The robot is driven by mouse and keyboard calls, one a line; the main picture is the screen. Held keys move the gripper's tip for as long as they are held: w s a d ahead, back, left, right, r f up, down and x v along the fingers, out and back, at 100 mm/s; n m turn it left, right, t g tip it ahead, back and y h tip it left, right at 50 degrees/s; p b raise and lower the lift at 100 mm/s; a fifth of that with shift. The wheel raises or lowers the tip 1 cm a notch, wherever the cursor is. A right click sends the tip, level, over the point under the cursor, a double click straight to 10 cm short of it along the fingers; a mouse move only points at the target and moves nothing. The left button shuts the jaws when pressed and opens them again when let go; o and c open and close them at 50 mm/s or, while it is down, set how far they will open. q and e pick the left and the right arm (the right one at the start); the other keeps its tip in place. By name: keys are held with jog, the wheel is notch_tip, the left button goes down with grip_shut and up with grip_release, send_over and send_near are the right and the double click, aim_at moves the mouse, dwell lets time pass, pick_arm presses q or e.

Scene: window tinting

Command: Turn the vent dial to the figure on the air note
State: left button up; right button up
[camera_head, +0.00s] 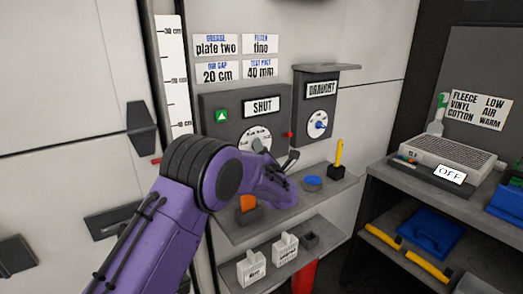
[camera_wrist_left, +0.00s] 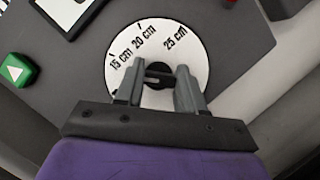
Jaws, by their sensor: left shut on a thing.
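The air note (camera_head: 217,72) on the wall reads "AIR GAP 20 cm". The white dial (camera_head: 255,137) sits on the grey panel under a "SHUT" sign, partly hidden by my arm. In the left wrist view the dial face (camera_wrist_left: 125,40) shows 15 cm, 20 cm and 25 cm. My left gripper (camera_wrist_left: 158,85) is shut on the dial's dark knob (camera_wrist_left: 158,70), one finger on each side. Which figure the knob points to I cannot tell. My right gripper is not in view.
A green triangle button (camera_head: 222,116) is left of the dial. The "DRAUGHT" box (camera_head: 318,105) with a blue knob is to the right. Below, a grey shelf (camera_head: 310,200) holds an orange piece, a blue disc and a yellow-handled tool. A side bench (camera_head: 440,185) stands at right.

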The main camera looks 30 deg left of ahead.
pick_arm(q)
jog(key=shift+m+g+h+p, duration=0.35)
jog(key=shift+m+h+p, duration=0.3)
jog(key=shift+m+p, duration=1.1)
jog(key=shift+m+g+h+p, duration=0.5)
jog(key=shift+m+p, duration=0.85)
jog(key=shift+m, duration=0.85)
jog(key=shift+m+g+h+p, duration=0.25)
jog(key=shift+m+h+p, duration=0.5)
jog(key=shift+m+p, duration=1)
jog(key=o, duration=1)
jog(key=shift+o, duration=0.2)
